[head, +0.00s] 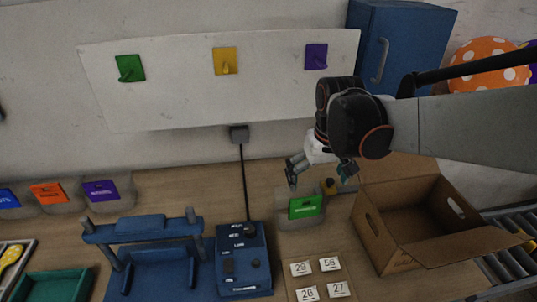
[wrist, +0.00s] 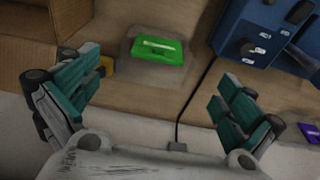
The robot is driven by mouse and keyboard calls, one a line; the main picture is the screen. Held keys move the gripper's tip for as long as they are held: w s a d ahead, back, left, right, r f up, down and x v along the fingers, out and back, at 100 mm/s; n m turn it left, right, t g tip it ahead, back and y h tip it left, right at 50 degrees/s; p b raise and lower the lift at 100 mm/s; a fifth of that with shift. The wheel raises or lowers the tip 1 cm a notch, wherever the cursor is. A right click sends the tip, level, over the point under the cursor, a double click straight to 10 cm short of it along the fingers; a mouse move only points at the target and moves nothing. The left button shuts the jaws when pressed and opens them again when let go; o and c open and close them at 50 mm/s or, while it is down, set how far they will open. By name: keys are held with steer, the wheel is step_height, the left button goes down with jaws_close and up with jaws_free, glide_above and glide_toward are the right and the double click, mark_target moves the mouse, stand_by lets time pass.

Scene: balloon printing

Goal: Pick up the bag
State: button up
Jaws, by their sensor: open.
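A see-through grey bag (head: 290,222) with a green label (head: 306,206) lies on the wooden table, just left of the cardboard box. The bag (wrist: 128,58) also shows in the wrist view, with its green label (wrist: 158,50) beyond the fingertips and between their lines. My gripper (head: 320,172) is above and slightly behind the bag in the head view. Its fingers (wrist: 163,82) are spread wide, with nothing between them and apart from the bag. Similar bags with blue, orange (head: 49,193) and purple labels stand at the left.
An open cardboard box (head: 400,240) is right of the bag. A blue device (head: 243,262) with a cable and a blue press frame (head: 150,240) are to the left. A small yellow object (head: 329,186) sits near the bag. Number cards (head: 330,264) lie in front. Hooks (head: 226,62) are on the wall board.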

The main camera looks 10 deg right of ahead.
mark_target(306, 199)
steer(key=w+g+p, duration=0.2)
steer(key=w+p, duration=0.2)
steer(key=w, duration=0.1)
step_height(306, 199, down, 9)
steer(key=shift+a+f+b, duration=0.1)
steer(key=shift+a+b, duration=0.05)
steer(key=shift+b, duration=1.05)
step_height(306, 199, down, 5)
steer(key=shift+w+r+b, duration=0.1)
steer(key=shift+b, duration=0.7)
steer(key=c, duration=0.7)
